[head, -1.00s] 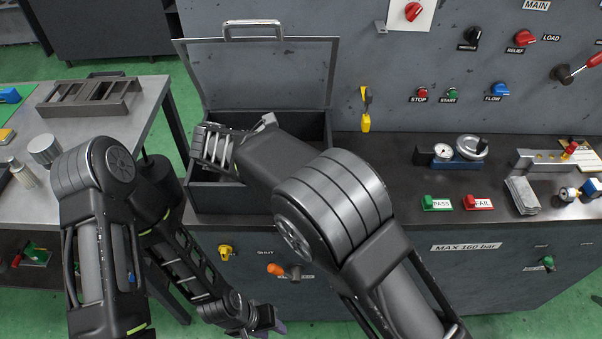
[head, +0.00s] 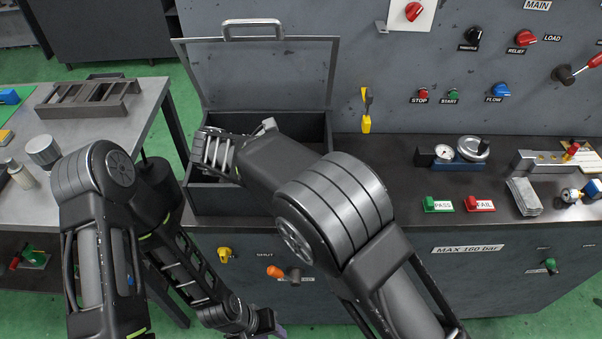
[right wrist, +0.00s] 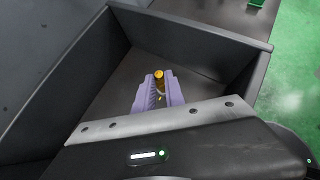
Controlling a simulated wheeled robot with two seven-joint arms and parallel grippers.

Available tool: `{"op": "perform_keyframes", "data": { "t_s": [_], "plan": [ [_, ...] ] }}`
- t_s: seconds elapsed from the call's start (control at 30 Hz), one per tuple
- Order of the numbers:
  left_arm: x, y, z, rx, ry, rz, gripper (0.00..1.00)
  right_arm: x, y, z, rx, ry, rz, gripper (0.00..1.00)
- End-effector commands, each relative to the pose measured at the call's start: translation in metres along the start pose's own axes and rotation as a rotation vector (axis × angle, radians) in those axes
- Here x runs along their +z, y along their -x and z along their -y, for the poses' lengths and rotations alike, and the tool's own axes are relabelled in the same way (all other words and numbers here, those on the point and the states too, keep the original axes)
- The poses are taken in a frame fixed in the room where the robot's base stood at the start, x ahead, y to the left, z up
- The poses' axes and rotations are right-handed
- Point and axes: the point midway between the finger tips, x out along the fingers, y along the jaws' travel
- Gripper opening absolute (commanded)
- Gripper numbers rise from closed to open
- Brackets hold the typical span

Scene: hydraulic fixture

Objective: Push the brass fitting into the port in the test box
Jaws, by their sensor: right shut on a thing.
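The test box (head: 332,150) stands open on the bench in the head view, its lid (head: 265,75) raised at the back. My right arm reaches over it and hides much of its inside. In the right wrist view my right gripper (right wrist: 156,88) has its purple fingers inside the box (right wrist: 190,42), shut on the brass fitting (right wrist: 159,76). The fitting's golden end sticks out past the fingertips. The port cannot be made out, nor whether the fitting touches it. My left gripper (head: 268,326) hangs low at the bottom of the head view, cut off, its jaws unclear.
Right of the box on the bench are a gauge (head: 444,153), a green PASS marker (head: 430,203) and a red FAIL marker (head: 472,203). A side table (head: 110,128) with a metal rack stands left.

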Motion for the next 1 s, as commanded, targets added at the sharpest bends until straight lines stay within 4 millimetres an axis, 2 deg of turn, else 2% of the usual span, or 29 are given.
{"op": "perform_keyframes", "data": {
  "t_s": [0.53, 0.57, 0.6, 0.83, 1.0],
  "plan": [
    [0.0000, -0.0034, 0.0013, 0.000, 0.000, 0.000, 0.36, -0.0025, -0.0020, 0.0002, -0.001, 0.000, -0.001, 0.00],
    [0.0000, -0.0031, 0.0011, 0.000, 0.000, 0.000, 0.36, -0.0022, -0.0017, 0.0002, -0.001, 0.000, -0.001, 0.17],
    [0.0000, -0.0030, 0.0011, 0.000, 0.000, 0.000, 0.36, -0.0021, -0.0017, 0.0002, -0.001, 0.000, -0.001, 0.20],
    [0.0000, -0.0030, 0.0011, 0.000, 0.000, 0.000, 0.36, -0.0019, -0.0016, 0.0001, 0.000, 0.000, -0.001, 0.39],
    [0.0000, -0.0030, 0.0011, 0.000, 0.000, 0.000, 0.36, -0.0018, -0.0015, 0.0001, 0.000, 0.000, 0.000, 0.40]
  ]
}}
